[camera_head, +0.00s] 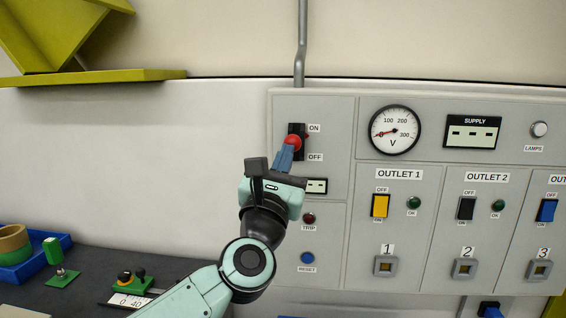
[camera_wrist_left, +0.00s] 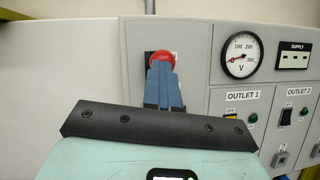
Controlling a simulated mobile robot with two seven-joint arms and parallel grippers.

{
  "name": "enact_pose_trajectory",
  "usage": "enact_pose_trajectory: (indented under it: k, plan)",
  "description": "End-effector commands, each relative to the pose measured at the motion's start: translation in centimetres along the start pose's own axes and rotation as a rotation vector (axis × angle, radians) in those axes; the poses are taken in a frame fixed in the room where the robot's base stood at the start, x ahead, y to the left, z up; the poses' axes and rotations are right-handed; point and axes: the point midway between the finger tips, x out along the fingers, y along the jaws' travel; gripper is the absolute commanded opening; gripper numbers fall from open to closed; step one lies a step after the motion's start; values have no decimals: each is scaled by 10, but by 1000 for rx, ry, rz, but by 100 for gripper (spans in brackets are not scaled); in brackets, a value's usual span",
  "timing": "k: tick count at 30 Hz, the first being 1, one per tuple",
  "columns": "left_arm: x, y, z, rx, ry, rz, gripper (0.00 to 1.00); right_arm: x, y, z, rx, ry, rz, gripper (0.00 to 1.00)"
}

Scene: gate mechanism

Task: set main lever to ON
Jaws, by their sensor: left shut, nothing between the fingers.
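The main lever has a red ball knob (camera_head: 292,141) in front of a black slot plate (camera_head: 298,128) on the grey panel, with ON labelled above and OFF below. The knob shows at about mid-height between the labels; I cannot tell the lever's exact setting. My left gripper (camera_head: 285,152) is shut and empty, its blue fingers pointing up at the knob from below. In the left wrist view the knob (camera_wrist_left: 162,58) shows just beyond the fingertips (camera_wrist_left: 161,70). Whether they touch it is unclear. The fingers hide the lever's lower part. My right gripper is out of view.
A voltmeter (camera_head: 394,131) reads near 0, and the supply display (camera_head: 472,132) shows dashes. Outlet switches, such as the yellow one (camera_head: 380,205), are to the right. A dark bench (camera_head: 90,262) at lower left holds a blue tray (camera_head: 38,262) and small green fixtures.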

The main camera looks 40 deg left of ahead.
Motion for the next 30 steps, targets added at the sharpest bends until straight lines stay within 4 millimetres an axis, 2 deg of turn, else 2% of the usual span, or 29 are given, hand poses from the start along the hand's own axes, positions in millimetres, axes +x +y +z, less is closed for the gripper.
enact_pose_trajectory:
  k: [12,30]
  plan:
    - [16,4,21,2,3,-1,0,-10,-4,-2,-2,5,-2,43]
    - [18,6,24,1,2,0,0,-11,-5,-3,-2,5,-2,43]
